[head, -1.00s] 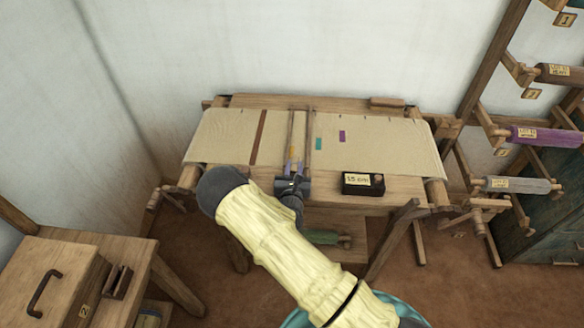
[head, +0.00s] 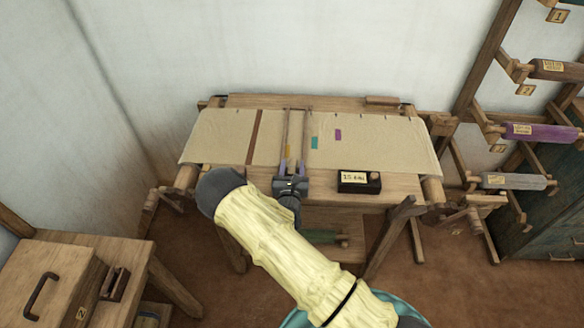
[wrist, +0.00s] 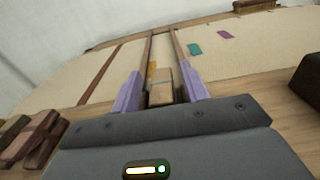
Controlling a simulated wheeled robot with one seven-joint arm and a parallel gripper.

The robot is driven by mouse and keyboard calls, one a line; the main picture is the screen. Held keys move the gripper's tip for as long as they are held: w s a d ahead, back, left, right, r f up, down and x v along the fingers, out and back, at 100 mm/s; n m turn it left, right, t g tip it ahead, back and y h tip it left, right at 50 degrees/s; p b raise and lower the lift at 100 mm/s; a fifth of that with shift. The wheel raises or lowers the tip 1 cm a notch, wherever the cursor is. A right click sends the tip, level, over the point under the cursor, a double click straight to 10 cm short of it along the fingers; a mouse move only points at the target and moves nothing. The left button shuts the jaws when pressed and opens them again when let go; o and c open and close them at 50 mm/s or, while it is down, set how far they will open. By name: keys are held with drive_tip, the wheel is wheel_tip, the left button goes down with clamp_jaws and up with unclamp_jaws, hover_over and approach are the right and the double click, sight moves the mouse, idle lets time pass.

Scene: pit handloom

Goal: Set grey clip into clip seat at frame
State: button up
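My gripper (head: 291,166) is at the front middle of the loom, above its front edge. In the wrist view its two purple fingers (wrist: 162,80) stand apart, with gaps on both sides of a small wooden block (wrist: 161,92) between and beyond them. The block may be the clip seat; I cannot tell for sure. Two long wooden bars of the frame (head: 304,140) run back from the fingers across the cloth. I cannot make out a grey clip in either view.
Pale cloth (head: 225,135) covers the loom, with teal (head: 314,142) and purple (head: 338,135) patches. A dark box labelled 15 cm (head: 359,182) stands right of my gripper on the front edge. A yarn rack (head: 500,75) stands at right, a wooden chest (head: 50,270) at lower left.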

drive_tip(key=shift+s+a+f, duration=0.1)
drive_tip(key=shift+s+f, duration=0.05)
drive_tip(key=shift+f, duration=0.4)
drive_tip(key=shift+a+r, duration=0.2)
drive_tip(key=shift+r, duration=0.35)
drive_tip(key=s+r+b, duration=0.1)
drive_tip(key=s, duration=1)
drive_tip(key=shift+s+b, duration=0.35)
drive_tip(key=shift+w+r, duration=0.1)
